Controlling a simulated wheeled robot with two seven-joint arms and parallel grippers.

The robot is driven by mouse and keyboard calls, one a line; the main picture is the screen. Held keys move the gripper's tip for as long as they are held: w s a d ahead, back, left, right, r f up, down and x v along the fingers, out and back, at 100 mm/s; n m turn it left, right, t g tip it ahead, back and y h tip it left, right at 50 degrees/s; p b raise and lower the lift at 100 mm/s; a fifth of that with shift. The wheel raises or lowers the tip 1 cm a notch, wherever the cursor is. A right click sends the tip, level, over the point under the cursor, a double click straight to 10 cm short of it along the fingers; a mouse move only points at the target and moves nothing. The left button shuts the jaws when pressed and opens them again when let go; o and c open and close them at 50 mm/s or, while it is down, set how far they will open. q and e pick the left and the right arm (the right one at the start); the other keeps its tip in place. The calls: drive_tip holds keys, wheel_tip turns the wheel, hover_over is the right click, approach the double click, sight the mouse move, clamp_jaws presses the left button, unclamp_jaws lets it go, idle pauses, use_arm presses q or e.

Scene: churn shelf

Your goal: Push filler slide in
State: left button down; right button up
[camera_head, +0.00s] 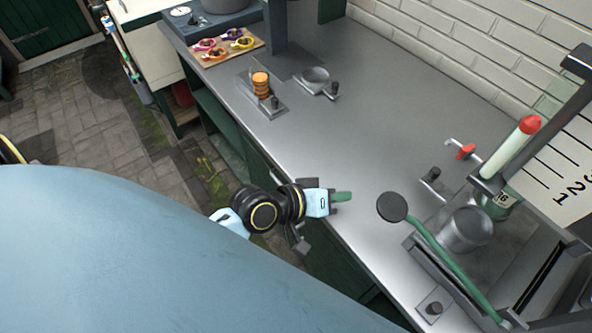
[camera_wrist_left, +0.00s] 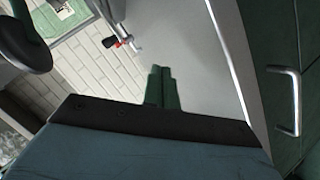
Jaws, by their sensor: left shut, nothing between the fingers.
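My left gripper (camera_head: 343,197) is shut and empty, its green fingers together above the front part of the grey counter. In the left wrist view its fingers (camera_wrist_left: 163,80) point toward the bare worktop. I cannot tell for certain which part is the filler slide. To the right of the gripper stands a machine with a metal cup (camera_head: 467,229), a green lever with a round black knob (camera_head: 392,207) and a small dark-knobbed part (camera_head: 431,177). The gripper is apart from all of these. The black knob also shows in the left wrist view (camera_wrist_left: 28,48). My right gripper is not in view.
A board with colourful rings (camera_head: 229,46) lies at the far left. A red-handled tap (camera_head: 465,151) is near the brick wall. The middle of the counter (camera_head: 372,110) is clear.

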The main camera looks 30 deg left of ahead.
use_arm(q)
drive_tip(key=s+f+m+g, duration=0.1)
drive_tip(key=s+a+f+m+g+y, duration=0.1)
drive_tip(key=s, duration=0.1)
drive_tip(key=s+a+f+y, duration=0.1)
drive_tip(key=s, duration=0.1)
drive_tip(key=shift+s+a+m+g, duration=0.2)
drive_tip(key=shift+a+m+g, duration=0.05)
drive_tip(key=shift+m+g, duration=0.15)
drive_tip(key=s+a+f+g+y+b, duration=0.1)
drive_tip(key=s+a+f+y+b, duration=0.1)
drive_tip(key=f, duration=0.5)
drive_tip(key=shift+s+a+f+m+g, duration=0.3)
drive_tip(key=shift+a+m, duration=0.1)
drive_tip(key=shift+a, duration=0.1)
drive_tip(key=shift+f, duration=0.1)
drive_tip(key=s+a+f+g+y, duration=0.15)
drive_tip(key=s+f, duration=0.35)
drive_tip(key=f, duration=0.7)
drive_tip(key=s+a+f+g+y, duration=0.1)
drive_tip(key=s+a+f, duration=0.25)
drive_tip(key=f, duration=0.75)
drive_tip(key=s+a+f+m+g, duration=0.1)
drive_tip(key=s+f, duration=0.4)
drive_tip(key=s, duration=0.4)
drive_tip(key=s+a+f+m+g+b, duration=0.1)
drive_tip(key=s+a+f, duration=0.1)
drive_tip(key=s+f, duration=0.4)
drive_tip(key=s+y, duration=0.1)
drive_tip(key=s, duration=0.2)
